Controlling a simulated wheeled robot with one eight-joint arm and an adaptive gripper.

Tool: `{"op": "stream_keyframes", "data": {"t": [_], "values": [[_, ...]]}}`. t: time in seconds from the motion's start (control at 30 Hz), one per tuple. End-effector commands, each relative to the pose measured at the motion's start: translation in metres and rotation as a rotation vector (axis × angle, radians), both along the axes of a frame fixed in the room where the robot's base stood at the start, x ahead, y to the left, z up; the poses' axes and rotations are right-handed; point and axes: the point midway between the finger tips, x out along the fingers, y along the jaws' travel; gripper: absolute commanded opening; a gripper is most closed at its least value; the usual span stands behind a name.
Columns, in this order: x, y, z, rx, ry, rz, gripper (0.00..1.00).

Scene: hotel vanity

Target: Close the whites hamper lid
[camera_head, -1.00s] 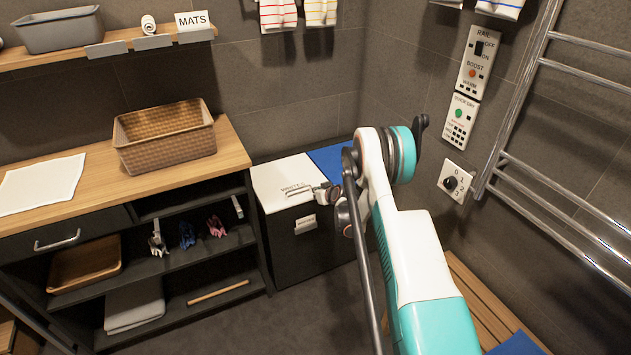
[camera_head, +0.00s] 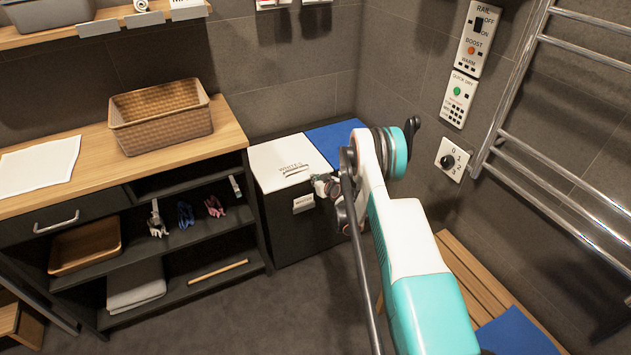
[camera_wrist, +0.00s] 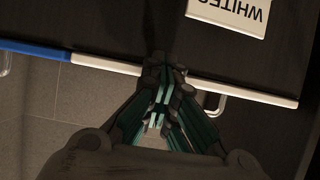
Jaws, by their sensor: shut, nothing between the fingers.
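The whites hamper (camera_head: 292,232) is a dark box beside the vanity. Its white lid (camera_head: 270,160), lettered WHITES and fitted with a small handle, lies flat over the top, about level with the blue lid beside it. In the wrist view the white lid (camera_wrist: 250,94) shows edge-on as a thin strip, with the WHITES label (camera_wrist: 232,10) upside down above it. My gripper (camera_head: 322,184) is at the lid's front right corner. In the wrist view my gripper (camera_wrist: 162,88) is shut and empty, overlapping the lid's edge. Whether it touches is unclear.
The blue lid (camera_head: 332,140) adjoins on the right, partly behind my arm. The vanity (camera_head: 218,146) with a wicker basket (camera_head: 160,118) stands left. A slatted bench (camera_head: 470,270) and a chrome towel rail (camera_head: 560,165) are right. The floor in front is clear.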

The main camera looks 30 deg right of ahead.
Motion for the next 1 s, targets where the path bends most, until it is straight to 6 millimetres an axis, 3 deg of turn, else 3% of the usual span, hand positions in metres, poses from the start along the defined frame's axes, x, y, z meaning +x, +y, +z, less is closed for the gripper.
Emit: {"op": "stream_keyframes", "data": {"t": [0.17, 0.6, 0.87, 1.0], "values": [[-0.009, 0.0, 0.003, 0.0, 0.003, 0.001, 0.0], [-0.064, 0.0, 0.034, -0.001, -0.002, 0.0, 0.0], [-0.068, 0.001, 0.039, -0.001, -0.001, 0.0, 0.0], [-0.063, 0.008, 0.063, 0.006, 0.011, 0.007, 0.0]]}}
